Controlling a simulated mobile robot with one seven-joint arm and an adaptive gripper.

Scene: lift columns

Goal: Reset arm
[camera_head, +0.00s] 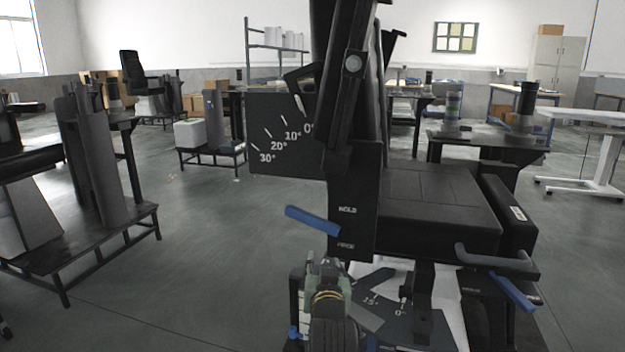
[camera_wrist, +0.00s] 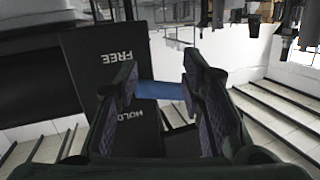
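My gripper (camera_head: 325,266) is low in the middle of the head view, just below a blue lever (camera_head: 312,219) on the side of a black seat unit. In the wrist view, the two dark fingers (camera_wrist: 162,84) stand apart with nothing visibly clamped between them. A blue bar (camera_wrist: 163,90) shows across the gap, beyond or between the fingertips; I cannot tell whether it touches them. A black plate (camera_wrist: 105,65) behind it reads FREE and HOLD, upside down.
The black seat (camera_head: 425,205) has an angle plate (camera_head: 275,132) at its left and another blue lever (camera_head: 512,292) at its right. A black metal stand (camera_head: 85,240) is at the left. Grey floor (camera_head: 220,225) is open between them.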

